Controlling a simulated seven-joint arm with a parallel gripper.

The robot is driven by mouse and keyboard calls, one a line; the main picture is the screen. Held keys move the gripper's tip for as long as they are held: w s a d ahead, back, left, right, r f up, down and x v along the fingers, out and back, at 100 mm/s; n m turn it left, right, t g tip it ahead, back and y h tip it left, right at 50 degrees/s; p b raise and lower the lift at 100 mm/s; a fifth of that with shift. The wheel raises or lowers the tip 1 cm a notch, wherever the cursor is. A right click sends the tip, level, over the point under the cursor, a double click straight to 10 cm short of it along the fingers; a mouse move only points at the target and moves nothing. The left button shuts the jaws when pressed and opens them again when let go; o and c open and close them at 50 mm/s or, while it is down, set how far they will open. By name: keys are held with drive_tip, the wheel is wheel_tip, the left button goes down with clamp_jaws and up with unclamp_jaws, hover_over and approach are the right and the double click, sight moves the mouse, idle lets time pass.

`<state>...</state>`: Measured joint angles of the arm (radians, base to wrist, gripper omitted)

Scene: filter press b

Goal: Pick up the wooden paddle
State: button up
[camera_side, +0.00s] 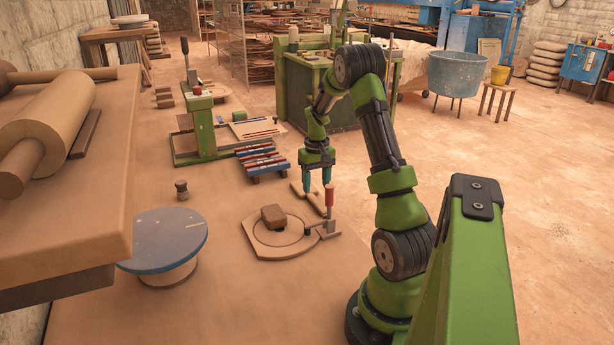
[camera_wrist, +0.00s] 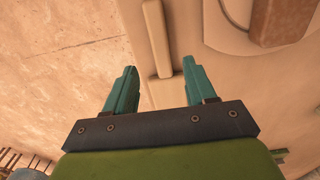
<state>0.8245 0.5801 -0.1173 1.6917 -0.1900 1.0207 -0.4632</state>
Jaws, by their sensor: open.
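The wooden paddle (camera_side: 311,200) is a pale tan piece lying near the table's right edge, just beyond the round clay-coloured plate. In the wrist view the paddle (camera_wrist: 156,38) shows as a long pale bar at the top middle. My gripper (camera_side: 317,185) points down over it with two teal fingers. In the wrist view my gripper (camera_wrist: 159,68) is open and empty, one finger on each side of the bar's line. I cannot tell exactly how high the fingertips are above the paddle.
A red-handled tool (camera_side: 329,200) stands upright close to my gripper, beside the plate (camera_side: 262,246) with a brown block (camera_side: 273,216) on it. A blue rack (camera_side: 263,164) with red-tipped tools lies behind. A blue-topped round stand (camera_side: 165,240) is at left.

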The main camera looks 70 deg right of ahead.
sight(315, 199)
drive_tip(key=f, duration=0.5)
drive_tip(key=shift+w, duration=0.2)
clamp_jaws()
